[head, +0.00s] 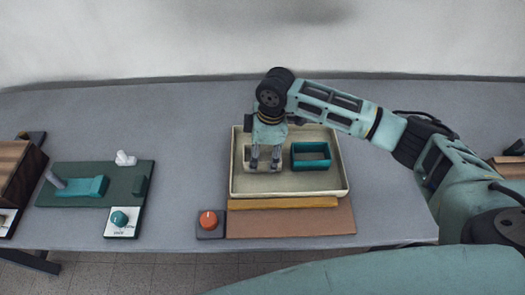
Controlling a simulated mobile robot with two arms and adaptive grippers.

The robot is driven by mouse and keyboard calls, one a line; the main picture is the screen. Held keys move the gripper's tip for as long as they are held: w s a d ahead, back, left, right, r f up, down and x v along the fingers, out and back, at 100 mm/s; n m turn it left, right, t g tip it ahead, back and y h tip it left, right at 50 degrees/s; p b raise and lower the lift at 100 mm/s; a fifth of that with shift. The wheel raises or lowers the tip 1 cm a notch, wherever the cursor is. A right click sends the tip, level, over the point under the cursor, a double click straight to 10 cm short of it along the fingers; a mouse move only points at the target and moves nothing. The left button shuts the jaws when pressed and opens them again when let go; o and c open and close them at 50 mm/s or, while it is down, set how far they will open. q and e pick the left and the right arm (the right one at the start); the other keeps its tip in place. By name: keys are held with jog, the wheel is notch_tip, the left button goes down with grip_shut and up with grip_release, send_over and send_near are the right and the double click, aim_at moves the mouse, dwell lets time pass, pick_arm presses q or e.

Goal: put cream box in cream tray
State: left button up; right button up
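The cream tray (290,186) stands on the table right of the middle. A cream box (248,164) is inside the tray, on its left side, partly hidden by my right gripper. My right gripper (264,167) points down over the tray with its fingers at the cream box. The fingers look apart, but I cannot tell whether they touch the box walls. My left gripper does not show.
A teal box (311,155) sits in the tray, right of my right gripper. A brown board with an orange strip (285,203) lies in front of the tray, beside a red knob (208,220).

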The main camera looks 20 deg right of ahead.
jog(key=shift+o, duration=1)
notch_tip(320, 180, up, 12)
jog(key=d, duration=0.1)
jog(key=shift+s+d+r, duration=0.15)
jog(key=shift+s, duration=0.05)
dwell(1.9)
